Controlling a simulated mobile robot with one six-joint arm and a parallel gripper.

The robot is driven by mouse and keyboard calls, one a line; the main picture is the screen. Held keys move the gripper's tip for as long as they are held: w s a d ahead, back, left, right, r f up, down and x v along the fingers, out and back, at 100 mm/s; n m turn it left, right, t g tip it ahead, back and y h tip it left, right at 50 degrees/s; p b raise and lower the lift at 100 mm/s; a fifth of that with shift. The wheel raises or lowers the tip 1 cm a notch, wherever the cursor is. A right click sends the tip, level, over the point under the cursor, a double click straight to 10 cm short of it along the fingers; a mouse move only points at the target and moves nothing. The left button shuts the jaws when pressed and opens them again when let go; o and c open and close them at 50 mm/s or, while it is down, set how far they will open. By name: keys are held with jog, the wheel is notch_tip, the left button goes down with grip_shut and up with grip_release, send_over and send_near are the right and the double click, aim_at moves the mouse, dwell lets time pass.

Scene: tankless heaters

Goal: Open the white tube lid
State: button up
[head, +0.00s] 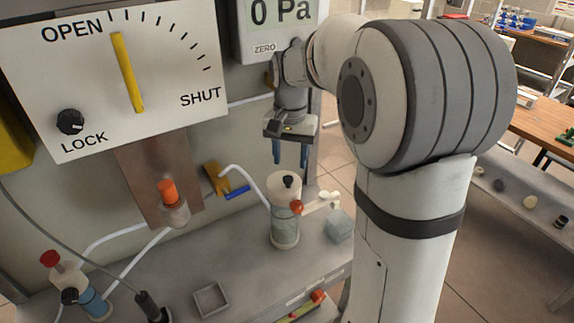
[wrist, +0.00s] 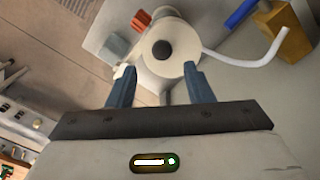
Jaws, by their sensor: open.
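A clear cylinder with a round cream-white top (head: 284,188) and a black knob stands on the grey bench. Its top also shows in the wrist view (wrist: 172,28). A small white piece (head: 329,196) sticks out at its right side, above a pale clear block (head: 340,226). I cannot tell which white part is the tube lid. My gripper (head: 290,154) is open and empty, pointing down above the cylinder. In the wrist view my gripper (wrist: 159,76) has its fingers apart, just below the cylinder's top in the picture, with no contact visible.
An orange knob (head: 296,207) sticks out from the cylinder, and a white hose (head: 243,178) runs off its left. A yellow bracket with a blue handle (head: 237,192) is on the wall. A small grey tray (head: 211,300) sits in front. A gauge panel (head: 120,75) stands behind.

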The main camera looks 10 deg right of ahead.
aim_at(288, 177)
jog(key=f, duration=0.5)
jog(key=shift+a, duration=0.25)
grip_shut()
